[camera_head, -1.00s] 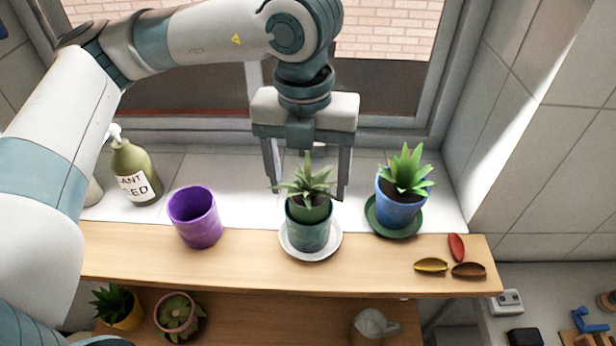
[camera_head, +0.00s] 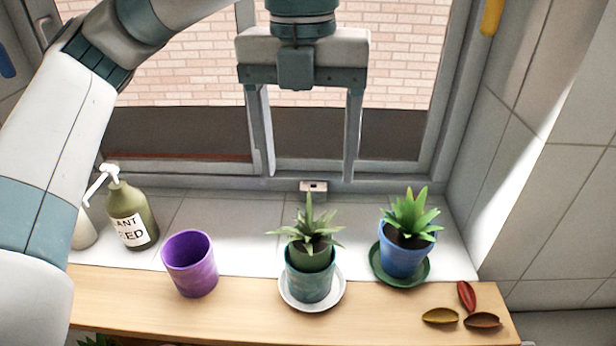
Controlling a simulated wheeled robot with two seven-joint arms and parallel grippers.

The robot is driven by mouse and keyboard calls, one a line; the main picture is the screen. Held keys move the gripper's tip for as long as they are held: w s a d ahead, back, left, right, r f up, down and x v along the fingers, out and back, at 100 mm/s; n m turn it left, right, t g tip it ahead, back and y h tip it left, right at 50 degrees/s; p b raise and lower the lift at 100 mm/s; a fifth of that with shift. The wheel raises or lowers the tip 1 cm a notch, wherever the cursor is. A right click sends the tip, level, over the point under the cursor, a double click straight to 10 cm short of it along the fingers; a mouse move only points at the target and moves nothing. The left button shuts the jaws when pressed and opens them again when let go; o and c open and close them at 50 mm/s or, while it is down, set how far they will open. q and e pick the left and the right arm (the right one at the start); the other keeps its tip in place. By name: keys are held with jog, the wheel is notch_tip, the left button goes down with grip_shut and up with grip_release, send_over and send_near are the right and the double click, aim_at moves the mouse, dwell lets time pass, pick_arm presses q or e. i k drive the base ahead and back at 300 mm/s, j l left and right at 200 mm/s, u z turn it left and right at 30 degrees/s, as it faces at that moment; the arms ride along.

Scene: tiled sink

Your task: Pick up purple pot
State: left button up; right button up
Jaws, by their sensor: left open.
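The purple pot (camera_head: 192,268) stands upright and empty on the wooden shelf, left of the middle. My left gripper (camera_head: 308,180) is open and empty, with its two fingers pointing down and spread wide. It is raised above and behind the green potted plant, up and to the right of the purple pot and well apart from it. My right gripper is not in view.
A teal pot with a plant (camera_head: 310,272) stands on a white saucer. A blue pot with a plant (camera_head: 403,252) stands on a green saucer.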

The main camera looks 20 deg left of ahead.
aim_at(187, 257)
jog(key=k, duration=2)
